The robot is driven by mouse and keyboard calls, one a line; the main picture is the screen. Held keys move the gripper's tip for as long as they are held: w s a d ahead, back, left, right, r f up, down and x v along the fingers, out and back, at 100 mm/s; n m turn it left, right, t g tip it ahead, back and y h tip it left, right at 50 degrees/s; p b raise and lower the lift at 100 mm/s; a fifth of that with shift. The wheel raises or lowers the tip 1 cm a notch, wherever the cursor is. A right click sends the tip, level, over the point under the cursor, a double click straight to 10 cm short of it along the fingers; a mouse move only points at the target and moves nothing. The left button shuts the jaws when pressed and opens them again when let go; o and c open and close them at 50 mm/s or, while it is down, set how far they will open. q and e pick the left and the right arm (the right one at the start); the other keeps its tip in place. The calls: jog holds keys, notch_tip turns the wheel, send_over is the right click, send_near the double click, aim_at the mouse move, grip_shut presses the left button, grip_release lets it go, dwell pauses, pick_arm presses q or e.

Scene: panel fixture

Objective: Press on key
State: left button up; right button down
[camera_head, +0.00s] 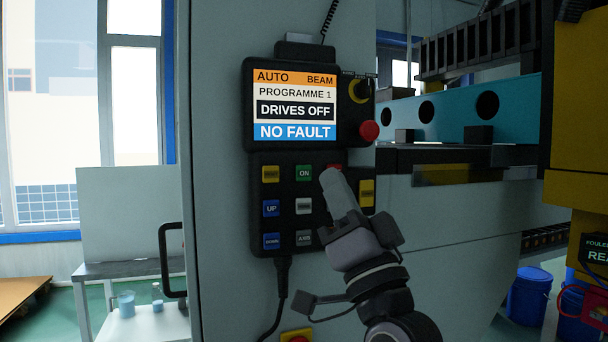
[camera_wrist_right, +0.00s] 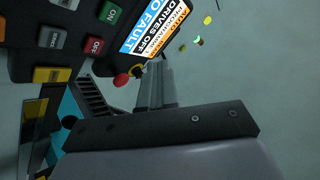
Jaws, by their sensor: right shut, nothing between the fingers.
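The green ON key (camera_head: 303,173) is on the black control panel (camera_head: 262,190), in the upper row below the screen. It also shows in the right wrist view (camera_wrist_right: 111,13). The screen (camera_head: 295,105) reads AUTO, BEAM, PROGRAMME 1, DRIVES OFF and NO FAULT. My right gripper (camera_head: 332,178) is shut and empty. In the head view its tip is right of the ON key and partly covers the red OFF key (camera_wrist_right: 95,45). In the right wrist view the fingers (camera_wrist_right: 155,70) look apart from the ON key. My left gripper is out of view.
Yellow, blue and grey keys surround the ON key, including UP (camera_head: 271,208). A red knob (camera_head: 369,131) sticks out at the panel's right. A teal machine beam (camera_head: 455,108) is farther right. A black handle (camera_head: 165,262) and a white table (camera_head: 145,322) are at the left.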

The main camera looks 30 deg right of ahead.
aim_at(304, 173)
jog(key=shift+w+d+b, duration=0.1)
jog(key=shift+w+d, duration=0.2)
jog(key=shift+w, duration=1)
jog(key=shift+w+d+b, duration=0.15)
jog(key=shift+w+d, duration=0.2)
jog(key=shift+w, duration=0.9)
jog(key=shift+w+d+b, duration=0.1)
jog(key=shift+w+d, duration=0.2)
jog(key=shift+w, duration=1)
jog(key=shift+w, duration=0.15)
jog(key=shift+w+d, duration=0.1)
jog(key=shift+w, duration=0.15)
jog(key=shift+w+d, duration=0.1)
jog(key=shift+w, duration=0.3)
jog(key=shift+s, duration=0.15)
jog(key=shift+s+a+p, duration=0.2)
jog(key=shift+s+p, duration=0.2)
jog(key=shift+s, duration=0.25)
